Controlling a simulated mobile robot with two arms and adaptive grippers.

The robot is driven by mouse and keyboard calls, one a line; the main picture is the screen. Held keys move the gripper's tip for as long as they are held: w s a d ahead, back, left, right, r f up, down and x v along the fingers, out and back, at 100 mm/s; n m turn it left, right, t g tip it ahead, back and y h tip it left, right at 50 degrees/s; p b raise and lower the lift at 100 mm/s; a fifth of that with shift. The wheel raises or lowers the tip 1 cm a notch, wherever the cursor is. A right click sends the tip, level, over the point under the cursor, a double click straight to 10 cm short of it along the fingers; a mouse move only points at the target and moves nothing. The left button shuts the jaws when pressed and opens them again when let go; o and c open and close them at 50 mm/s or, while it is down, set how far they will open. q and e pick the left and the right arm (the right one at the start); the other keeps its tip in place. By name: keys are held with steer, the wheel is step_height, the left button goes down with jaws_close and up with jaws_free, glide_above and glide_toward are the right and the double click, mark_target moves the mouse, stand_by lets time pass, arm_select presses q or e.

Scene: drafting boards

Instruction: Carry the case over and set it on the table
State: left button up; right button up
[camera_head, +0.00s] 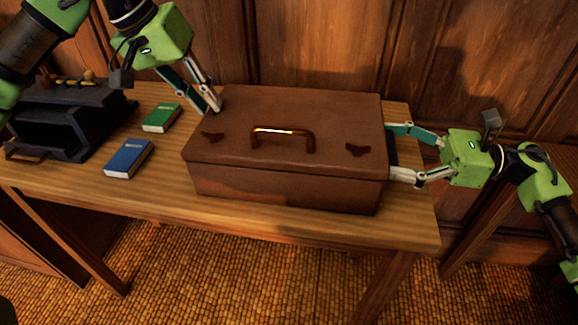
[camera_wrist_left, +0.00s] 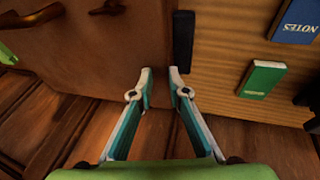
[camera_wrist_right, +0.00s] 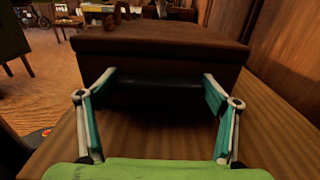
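The case (camera_head: 290,115) is a large brown box with a top handle, and it rests on the wooden table (camera_head: 150,195). My left gripper (camera_head: 215,108) is at the case's back left corner. In the left wrist view its fingertips (camera_wrist_left: 161,75) have a narrow gap at the case's edge (camera_wrist_left: 90,50); whether they clamp it is unclear. My right gripper (camera_head: 390,152) is at the case's right side.
A green book (camera_head: 162,117) and a blue book (camera_head: 129,158) lie left of the case. A dark box with an open front (camera_head: 75,110) stands at the table's left end. A wood-panelled wall (camera_head: 310,45) rises behind. Bare tabletop shows at the front.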

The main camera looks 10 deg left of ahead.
arm_select(q)
steer(key=o, duration=1.1)
steer(key=shift+s+d, duration=0.25)
steer(key=shift+d, duration=0.55)
steer(key=shift+c, duration=0.2)
steer(key=shift+a+r, duration=0.15)
